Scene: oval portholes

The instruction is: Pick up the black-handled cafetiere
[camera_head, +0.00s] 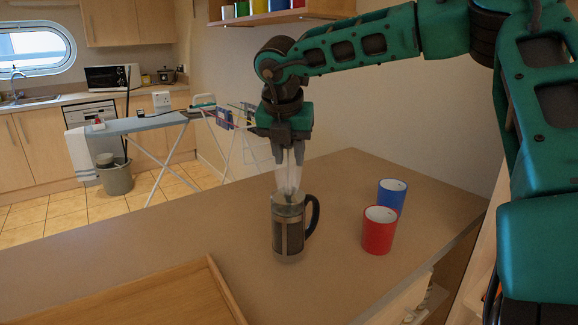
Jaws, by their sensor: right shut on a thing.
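The cafetiere (288,235) stands upright on the brown counter (340,280), with a glass body, a metal frame and a black handle on its right side. My right gripper (289,190) comes down from above and is shut on the top of the cafetiere. Its pale fingers overlap the top, so the lid and knob are hard to make out. I cannot tell any gap between the cafetiere's base and the counter. My left gripper is not in view.
A red mug (379,232) and a blue mug (392,196) stand to the right of the cafetiere. A wooden tray (215,275) lies at the front left. The counter behind the cafetiere is clear. An ironing board (150,124) stands beyond, on the floor.

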